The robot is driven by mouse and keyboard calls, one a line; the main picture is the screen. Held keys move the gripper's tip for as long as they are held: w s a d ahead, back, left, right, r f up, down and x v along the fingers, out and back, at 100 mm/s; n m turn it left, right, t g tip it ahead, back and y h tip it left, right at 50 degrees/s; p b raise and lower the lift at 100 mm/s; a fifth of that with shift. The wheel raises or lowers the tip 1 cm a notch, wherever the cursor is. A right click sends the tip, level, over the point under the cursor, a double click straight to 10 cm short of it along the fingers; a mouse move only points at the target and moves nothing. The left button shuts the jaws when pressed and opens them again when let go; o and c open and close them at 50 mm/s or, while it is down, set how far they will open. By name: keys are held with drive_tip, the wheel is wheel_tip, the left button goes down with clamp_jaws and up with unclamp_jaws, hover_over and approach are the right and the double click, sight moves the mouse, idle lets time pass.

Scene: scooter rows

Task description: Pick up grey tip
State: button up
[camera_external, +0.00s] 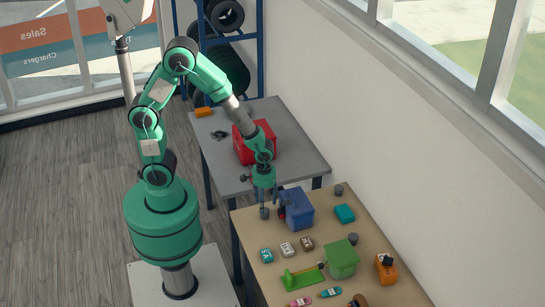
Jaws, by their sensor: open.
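I cannot tell for sure which thing is the grey tip. A small dark grey cylindrical piece (264,213) is at the left edge of the wooden table, directly below my gripper (264,203). My gripper points down and is open, with its fingers just above or around that piece; the view is too small to tell which. Two other small grey pieces stand on the same table, one at the back (339,189) and one (353,238) behind the green box.
The wooden table (385,292) holds a blue box (299,209) close right of my gripper, a green box (342,261), a teal block (345,214), an orange object (386,269) and several small items. Behind it, a grey table (302,158) holds a red box (245,150).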

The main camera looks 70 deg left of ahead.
drive_tip(key=shift+f, duration=0.2)
drive_tip(key=shift+d+f+b, duration=0.1)
drive_tip(key=shift+f+b, duration=0.75)
drive_tip(key=shift+f, duration=1.65)
drive_tip(key=c, duration=1.1)
